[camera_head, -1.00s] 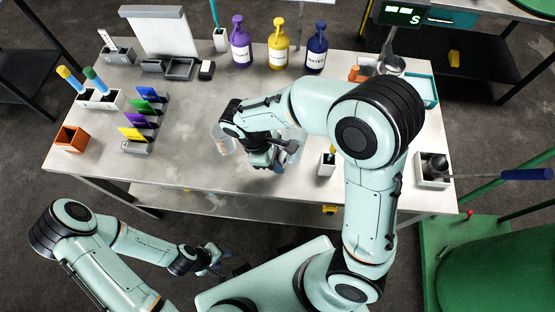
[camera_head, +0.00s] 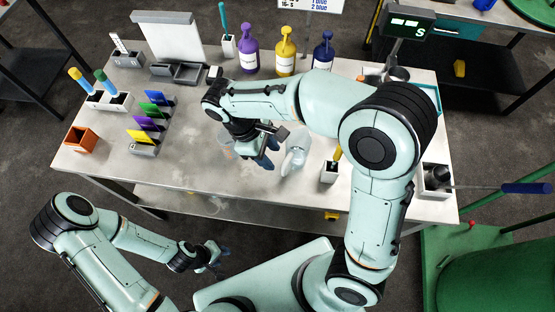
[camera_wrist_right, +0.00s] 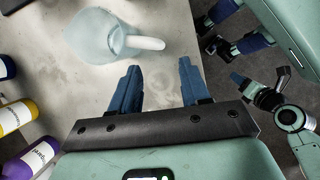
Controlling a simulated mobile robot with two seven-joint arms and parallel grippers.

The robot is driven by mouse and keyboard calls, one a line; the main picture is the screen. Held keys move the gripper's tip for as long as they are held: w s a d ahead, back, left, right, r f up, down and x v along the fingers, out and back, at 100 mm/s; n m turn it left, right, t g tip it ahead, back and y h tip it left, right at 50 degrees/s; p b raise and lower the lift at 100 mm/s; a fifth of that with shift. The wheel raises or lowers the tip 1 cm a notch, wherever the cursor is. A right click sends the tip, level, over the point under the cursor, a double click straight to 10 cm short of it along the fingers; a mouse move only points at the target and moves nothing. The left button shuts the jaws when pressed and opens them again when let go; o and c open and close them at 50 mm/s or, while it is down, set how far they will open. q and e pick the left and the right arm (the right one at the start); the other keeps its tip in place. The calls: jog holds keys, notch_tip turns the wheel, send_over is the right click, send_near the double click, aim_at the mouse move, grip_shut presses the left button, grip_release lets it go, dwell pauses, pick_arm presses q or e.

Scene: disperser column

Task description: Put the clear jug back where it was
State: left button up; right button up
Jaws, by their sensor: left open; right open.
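The clear jug (camera_head: 296,152) stands on the grey table, just right of my right gripper (camera_head: 262,155) in the head view. In the right wrist view the jug (camera_wrist_right: 92,38) is upper left, its pale handle pointing toward the space beyond my open, empty fingers (camera_wrist_right: 158,75). The jug appears apart from the fingers. My left gripper (camera_head: 213,262) is open and low, in front of the table and away from the jug.
A small white holder (camera_head: 329,172) stands right of the jug. Purple (camera_head: 249,58), yellow (camera_head: 286,60) and blue (camera_head: 323,58) bottles line the back. The table's front middle is clear.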

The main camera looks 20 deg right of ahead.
jog(key=v, duration=0.3)
jog(key=shift+a+r, duration=0.1)
jog(key=shift+r, duration=0.2)
jog(key=shift+f, duration=0.1)
